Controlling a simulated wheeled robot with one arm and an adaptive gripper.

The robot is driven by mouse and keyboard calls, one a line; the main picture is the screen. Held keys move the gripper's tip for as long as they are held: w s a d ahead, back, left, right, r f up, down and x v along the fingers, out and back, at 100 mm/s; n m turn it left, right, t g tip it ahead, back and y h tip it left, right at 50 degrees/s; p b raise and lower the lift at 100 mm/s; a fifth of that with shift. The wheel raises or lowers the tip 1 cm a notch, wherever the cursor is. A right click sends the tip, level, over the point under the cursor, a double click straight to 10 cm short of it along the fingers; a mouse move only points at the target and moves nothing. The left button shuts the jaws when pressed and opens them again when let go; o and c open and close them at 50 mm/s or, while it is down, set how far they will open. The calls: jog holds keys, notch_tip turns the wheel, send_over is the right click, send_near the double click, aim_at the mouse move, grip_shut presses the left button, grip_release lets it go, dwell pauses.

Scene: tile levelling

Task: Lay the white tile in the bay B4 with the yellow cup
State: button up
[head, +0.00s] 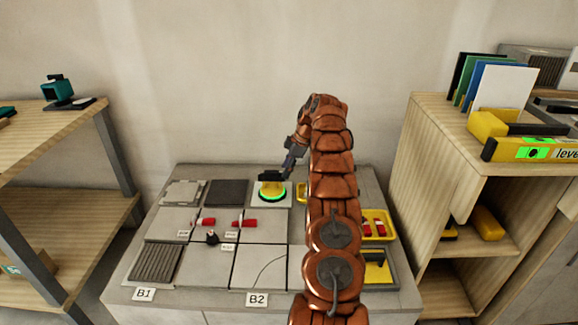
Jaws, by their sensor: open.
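The yellow cup (267,188) is a round yellow disc with a glowing green ring around its base and a dark handle on top. It sits on a pale tile (285,201) at the back of the worktop; I take this for the white tile. My gripper (287,168) is open, just above and right of the cup's dark handle; whether it touches the handle I cannot tell. Labels B1 (144,294) and B2 (257,299) show on the front edge. No B4 label is visible; my arm covers the right part of the worktop.
The grey worktop (118,300) carries a ribbed tile (156,262), a dark tile (227,192) and red clips (244,223). Yellow trays (383,236) lie right of my arm. Wooden shelves (405,140) flank the worktop; the right one holds a yellow level (530,149).

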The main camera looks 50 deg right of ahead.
aim_at(282, 180)
jog(key=x, duration=0.5)
jog(key=shift+b, duration=0.4)
grip_shut()
dwell(0.5)
dwell(0.6)
